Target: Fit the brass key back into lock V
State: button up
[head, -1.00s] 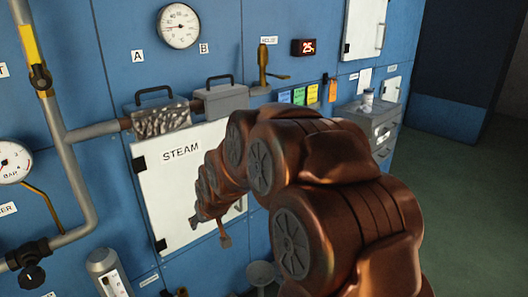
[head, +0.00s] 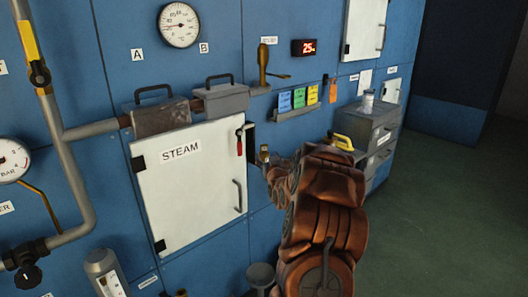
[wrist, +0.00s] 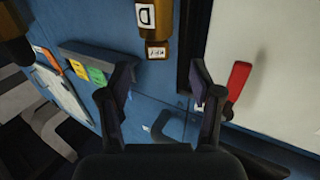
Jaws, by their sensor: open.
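My gripper (wrist: 161,78) is open and empty in the wrist view, its two fingers apart with blue wall between them. A brass fitting (wrist: 151,25) with a white letter plate and a small tag is ahead of the fingers, apart from them. A brass piece (head: 264,153) also shows in the head view, just right of the STEAM door and by the end of my arm. I cannot tell which brass part is the key, and I cannot read a lock V for sure. My arm hides some of the wall there.
The white STEAM door (head: 190,195) has a red-handled lever (head: 239,143), also close to a finger in the wrist view (wrist: 239,80). A shelf (head: 297,113) with coloured cards is above right. A grey cabinet (head: 371,133) stands further right, with open floor (head: 440,210) beyond.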

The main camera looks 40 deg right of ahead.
aim_at(264, 148)
jog(key=shift+w+d+r, duration=0.2)
jog(key=shift+w+d, duration=0.35)
jog(key=shift+w, duration=0.05)
jog(key=shift+w+d+f+p, duration=0.1)
jog(key=shift+w+d+p, duration=0.1)
jog(key=shift+w+p, duration=0.2)
jog(key=shift+p+x, duration=0.45)
jog(key=shift+x, duration=0.45)
jog(key=shift+p+x, duration=0.6)
jog(key=shift+x, duration=1.2)
jog(key=shift+s, duration=0.1)
grip_shut()
jog(key=shift+r, duration=0.25)
